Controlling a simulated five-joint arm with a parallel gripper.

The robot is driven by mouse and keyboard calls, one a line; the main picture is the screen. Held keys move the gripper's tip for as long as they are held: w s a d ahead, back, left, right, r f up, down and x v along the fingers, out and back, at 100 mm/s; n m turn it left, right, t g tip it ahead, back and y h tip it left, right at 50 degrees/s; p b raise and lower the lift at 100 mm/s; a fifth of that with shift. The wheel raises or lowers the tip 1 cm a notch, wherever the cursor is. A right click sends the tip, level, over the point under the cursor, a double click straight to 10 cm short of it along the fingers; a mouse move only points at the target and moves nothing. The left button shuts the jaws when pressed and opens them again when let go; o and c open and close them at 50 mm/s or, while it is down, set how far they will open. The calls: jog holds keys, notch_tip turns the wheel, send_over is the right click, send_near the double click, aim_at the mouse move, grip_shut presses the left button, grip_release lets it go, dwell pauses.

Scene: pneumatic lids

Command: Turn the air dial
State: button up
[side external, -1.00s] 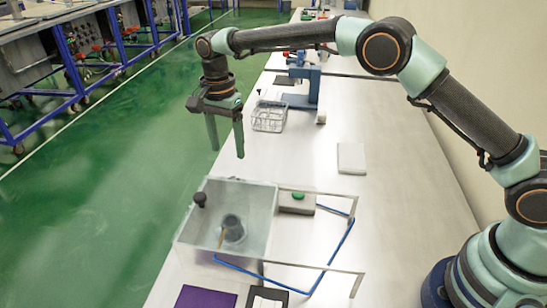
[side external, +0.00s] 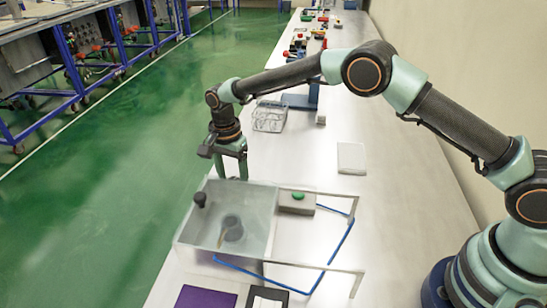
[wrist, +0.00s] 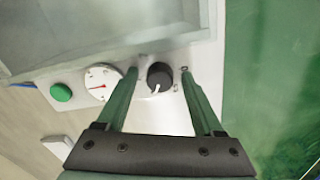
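The air dial (wrist: 159,77) is a black round knob with a white pointer line, on a pale panel in the wrist view. The pointer line runs toward the bottom of the picture, slightly left. My gripper (wrist: 160,71) is open, with one green fingertip on each side of the dial and visible gaps to it. I cannot tell whether the tips are down at the dial's height. In the side view my gripper (side external: 231,172) points down at the far edge of the clear box (side external: 262,215), which hides the dial there.
A round gauge (wrist: 103,83) with a red needle and a green button (wrist: 61,92) are left of the dial. The box has a black knob (side external: 200,199) and holds a grey cylinder (side external: 231,227). Blue tubing (side external: 337,243) lies on its right. A wire basket (side external: 270,116) stands farther back.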

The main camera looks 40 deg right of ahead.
grip_shut()
jog(key=shift+n, duration=0.3)
jog(key=n, duration=0.4)
jog(key=shift+n, duration=0.4)
jog(key=n, duration=1.2)
jog(key=shift+a+n, duration=0.1)
jog(key=shift+n, duration=0.3)
jog(key=n, duration=0.5)
jog(key=shift+n+t, duration=0.3)
jog(key=shift+t, duration=0.1)
